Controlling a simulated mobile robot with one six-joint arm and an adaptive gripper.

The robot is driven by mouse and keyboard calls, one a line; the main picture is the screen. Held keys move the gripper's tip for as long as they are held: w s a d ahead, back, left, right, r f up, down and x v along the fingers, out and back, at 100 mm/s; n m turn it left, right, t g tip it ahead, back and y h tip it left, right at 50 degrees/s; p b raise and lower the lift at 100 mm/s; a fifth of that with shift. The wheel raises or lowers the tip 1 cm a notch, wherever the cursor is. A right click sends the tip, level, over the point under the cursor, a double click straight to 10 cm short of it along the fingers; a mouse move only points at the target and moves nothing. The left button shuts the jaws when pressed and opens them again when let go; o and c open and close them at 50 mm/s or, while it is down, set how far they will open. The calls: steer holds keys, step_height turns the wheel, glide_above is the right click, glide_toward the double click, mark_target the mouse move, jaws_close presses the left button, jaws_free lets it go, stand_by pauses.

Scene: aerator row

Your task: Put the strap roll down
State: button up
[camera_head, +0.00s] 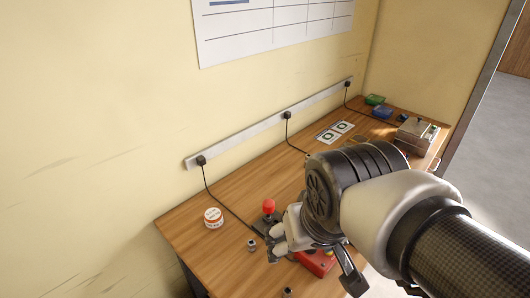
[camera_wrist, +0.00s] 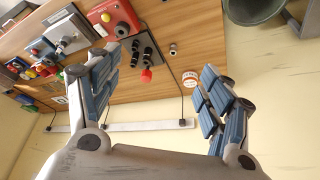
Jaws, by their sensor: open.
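A white round roll with red markings (camera_head: 213,218), which looks like the strap roll, rests on the wooden table (camera_head: 185,232) near its left end by the wall. It also shows in the wrist view (camera_wrist: 191,80), close beside the right finger in the picture. My gripper (camera_head: 277,243) is to the right of the roll in the head view, apart from it. In the wrist view my gripper (camera_wrist: 163,78) has its fingers spread wide, with nothing held between them.
A red-knobbed control (camera_head: 268,207) and a red box (camera_head: 318,262) are near my gripper. Small metal pieces (camera_head: 252,245) lie in front. A grey metal box (camera_head: 417,133) and green and blue bins (camera_head: 375,99) stand at the far end. Cables hang from the wall strip (camera_head: 245,137).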

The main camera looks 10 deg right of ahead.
steer(key=s+f, duration=0.1)
steer(key=s, duration=0.5)
steer(key=shift+s+d+f, duration=0.15)
steer(key=shift+d+f, duration=0.15)
steer(key=shift+d, duration=0.05)
stand_by(0.8)
